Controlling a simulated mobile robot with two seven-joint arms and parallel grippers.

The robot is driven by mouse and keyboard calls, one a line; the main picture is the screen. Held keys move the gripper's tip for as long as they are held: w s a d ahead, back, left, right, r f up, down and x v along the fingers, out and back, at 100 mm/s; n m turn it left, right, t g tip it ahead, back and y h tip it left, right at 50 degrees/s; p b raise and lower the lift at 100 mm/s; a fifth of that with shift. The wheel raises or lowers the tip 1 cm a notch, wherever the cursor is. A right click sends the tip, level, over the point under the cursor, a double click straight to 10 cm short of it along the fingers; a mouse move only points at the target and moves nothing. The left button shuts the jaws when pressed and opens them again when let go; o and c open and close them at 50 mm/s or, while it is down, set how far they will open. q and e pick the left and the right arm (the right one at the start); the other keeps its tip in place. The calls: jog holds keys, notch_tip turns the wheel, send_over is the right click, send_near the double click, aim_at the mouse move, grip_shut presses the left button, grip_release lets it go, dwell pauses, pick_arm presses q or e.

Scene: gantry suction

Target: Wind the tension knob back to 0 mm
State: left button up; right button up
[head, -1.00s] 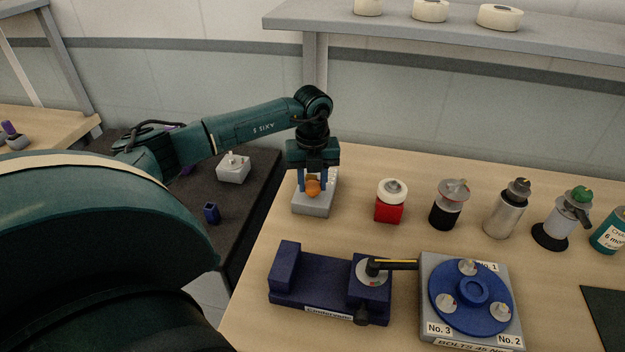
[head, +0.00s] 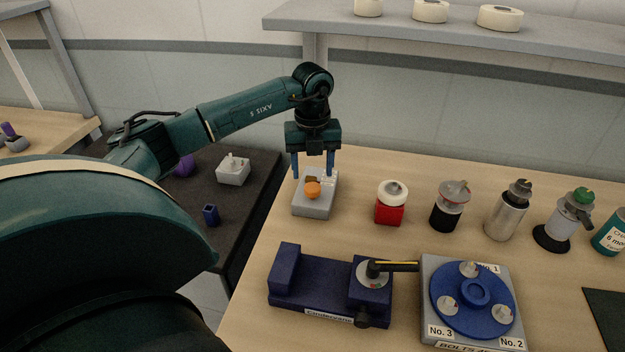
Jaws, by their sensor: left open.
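An orange knob (head: 312,190) sits on a small light-grey block (head: 314,208) near the table's back left. I take it for the tension knob; its scale is too small to read. My left gripper (head: 313,174) points down above the block. Its two blue fingers are spread wide, one on each side of the knob and a little above it, holding nothing. A small brown piece shows behind the knob. My right gripper is not in view.
A red block with a white top (head: 391,203) stands right of the grey block, then a row of several bottles. A dark blue fixture (head: 315,285) with a black-and-yellow handle and a grey plate with a blue disc (head: 472,290) lie in front. A shelf runs behind.

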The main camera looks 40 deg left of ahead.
aim_at(312, 186)
pick_arm(q)
jog(key=shift+r, duration=1.5)
jog(key=shift+s+f, duration=0.1)
